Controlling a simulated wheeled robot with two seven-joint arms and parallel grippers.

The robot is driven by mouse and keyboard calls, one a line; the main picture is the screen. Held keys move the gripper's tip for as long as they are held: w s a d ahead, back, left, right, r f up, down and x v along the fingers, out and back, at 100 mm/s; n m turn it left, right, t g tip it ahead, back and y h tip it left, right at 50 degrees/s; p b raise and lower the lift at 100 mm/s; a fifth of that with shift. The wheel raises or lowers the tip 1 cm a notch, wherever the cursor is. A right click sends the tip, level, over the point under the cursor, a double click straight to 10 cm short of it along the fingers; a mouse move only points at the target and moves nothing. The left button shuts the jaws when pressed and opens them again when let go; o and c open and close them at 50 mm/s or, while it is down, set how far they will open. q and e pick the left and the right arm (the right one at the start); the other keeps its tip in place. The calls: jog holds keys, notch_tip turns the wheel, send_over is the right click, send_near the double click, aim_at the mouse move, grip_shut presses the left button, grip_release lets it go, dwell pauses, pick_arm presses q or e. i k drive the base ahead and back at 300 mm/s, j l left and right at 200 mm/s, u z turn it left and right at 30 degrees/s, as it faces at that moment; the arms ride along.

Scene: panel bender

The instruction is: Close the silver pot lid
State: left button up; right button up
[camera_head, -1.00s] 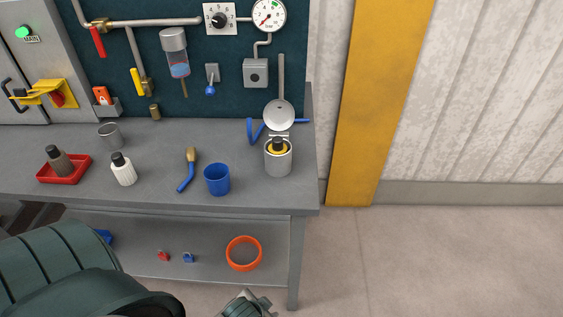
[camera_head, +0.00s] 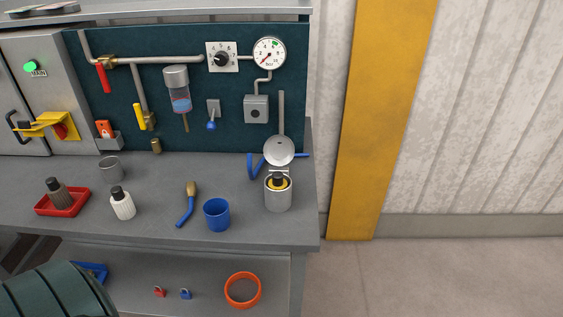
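The silver pot (camera_head: 278,197) stands upright on the grey workbench near its right end. Its round silver lid (camera_head: 279,151) is open, tilted up behind the pot on a hinge at the back rim. A dark-capped bottle with a yellow collar (camera_head: 278,183) sits inside the pot. A teal rounded part of my own arm shows at the lower left. Neither gripper's fingertips are in view.
A blue cup (camera_head: 217,214) stands left of the pot, with a blue-handled brush (camera_head: 189,204), a white bottle (camera_head: 122,203), a grey cup (camera_head: 110,168) and a red tray (camera_head: 62,202) further left. Floor at right is clear.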

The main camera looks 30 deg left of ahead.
aim_at(279, 150)
jog(key=z, duration=0.9)
jog(key=i+u, duration=0.15)
jog(key=i, duration=0.55)
jog(key=i+u, duration=0.35)
jog(key=i, duration=0.25)
jog(key=i+u, duration=0.3)
jog(key=i, duration=0.3)
jog(key=i+l+u, duration=0.35)
jog(key=i, duration=0.2)
jog(key=i+j+u, duration=0.1)
jog(key=i+u, duration=0.2)
jog(key=i, duration=0.35)
jog(key=i+u, duration=0.35)
jog(key=i, duration=0.6)
jog(key=u, duration=2.5)
